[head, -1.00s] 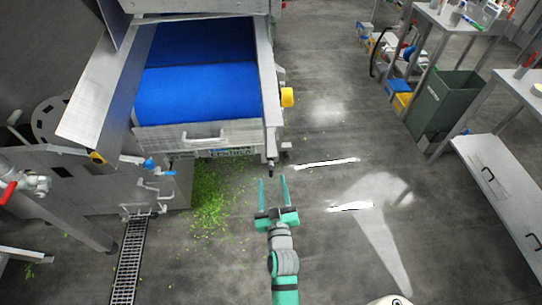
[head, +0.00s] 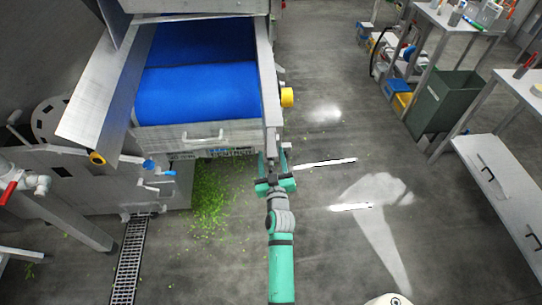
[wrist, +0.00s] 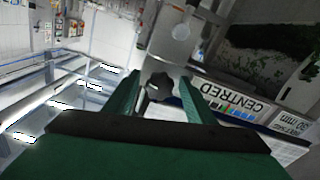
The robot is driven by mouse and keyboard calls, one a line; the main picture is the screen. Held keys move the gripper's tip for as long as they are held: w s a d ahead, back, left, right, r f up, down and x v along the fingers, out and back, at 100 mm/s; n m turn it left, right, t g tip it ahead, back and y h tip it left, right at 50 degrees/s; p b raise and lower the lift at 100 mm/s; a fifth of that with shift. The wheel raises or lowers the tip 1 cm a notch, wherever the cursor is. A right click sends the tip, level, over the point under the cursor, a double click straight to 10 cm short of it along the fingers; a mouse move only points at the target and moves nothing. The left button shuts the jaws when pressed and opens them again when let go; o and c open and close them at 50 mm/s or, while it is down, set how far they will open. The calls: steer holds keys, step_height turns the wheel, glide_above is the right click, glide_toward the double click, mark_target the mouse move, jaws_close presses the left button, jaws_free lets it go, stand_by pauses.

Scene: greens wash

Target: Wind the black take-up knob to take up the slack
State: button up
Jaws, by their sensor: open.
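The black take-up knob (wrist: 160,86) shows in the wrist view as a dark lobed knob at the end of a grey metal bracket. It lies between the two green fingers of my gripper (wrist: 160,80), with the jaws open around it. In the head view my gripper (head: 272,157) reaches up to the front right corner of the conveyor (head: 268,120), where its fingers hide most of the knob. I cannot tell whether either finger touches the knob. The blue belt (head: 198,95) lies in the conveyor frame.
A label reading "CENTRED" (wrist: 228,100) with coloured bars is beside the knob. A yellow knob (head: 287,97) sticks out from the conveyor's right side. Green scraps (head: 215,200) litter the floor near a drain grate (head: 128,265). Tables and a green bin (head: 442,103) stand right; floor between is clear.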

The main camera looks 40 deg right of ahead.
steer(key=shift+w+d, duration=0.15)
steer(key=c, duration=1)
steer(key=shift+c, duration=0.2)
steer(key=shift+m, duration=0.4)
